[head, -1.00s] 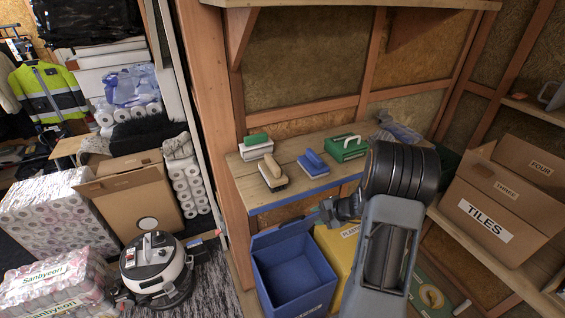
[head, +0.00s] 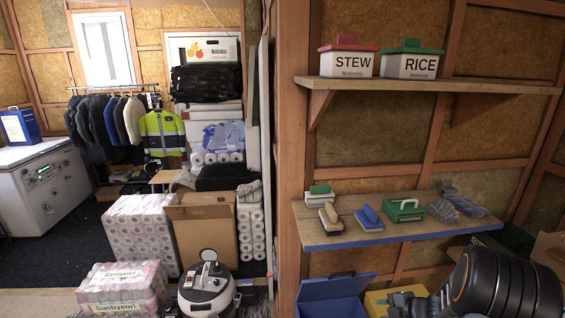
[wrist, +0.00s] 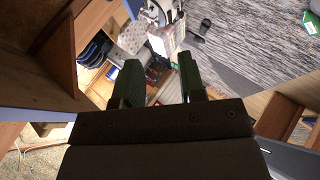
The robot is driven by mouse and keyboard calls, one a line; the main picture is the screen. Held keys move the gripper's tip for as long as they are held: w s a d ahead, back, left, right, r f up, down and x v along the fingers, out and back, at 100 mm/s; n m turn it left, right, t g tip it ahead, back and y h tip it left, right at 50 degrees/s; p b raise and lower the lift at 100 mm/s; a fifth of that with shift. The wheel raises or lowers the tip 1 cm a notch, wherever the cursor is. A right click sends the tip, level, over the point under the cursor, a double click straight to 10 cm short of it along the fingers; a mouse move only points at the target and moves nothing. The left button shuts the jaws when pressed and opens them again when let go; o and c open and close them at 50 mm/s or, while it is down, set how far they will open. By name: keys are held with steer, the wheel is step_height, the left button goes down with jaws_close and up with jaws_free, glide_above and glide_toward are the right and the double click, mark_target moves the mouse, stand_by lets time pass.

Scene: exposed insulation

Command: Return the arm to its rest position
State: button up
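My arm (head: 505,285) shows at the lower right of the head view as a thick black ribbed joint, cut off by the picture's bottom edge. A dark part of it reaches left over the yellow bin. In the wrist view, my gripper (wrist: 156,78) has its two green-padded fingers apart. Nothing is held between them; distant floor and goods show through the gap.
Below are a blue bin (head: 335,297) and a yellow bin (head: 375,303). A vacuum cleaner (head: 207,285) stands left. A shelf (head: 430,86) holds STEW and RICE boxes.

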steer(key=s+a+r+m+g+h, duration=0.1)
steer(key=s+a+r+m+h, duration=0.2)
steer(key=s+a+r+m, duration=0.4)
steer(key=s+a+r+m+g+h, duration=0.1)
steer(key=s+a+r+m+h, duration=0.1)
steer(key=s+a+r+m, duration=0.5)
steer(key=s+r+m, duration=0.3)
steer(key=r+m, duration=0.4)
steer(key=shift+s+h, duration=0.25)
steer(key=shift+h, duration=0.15)
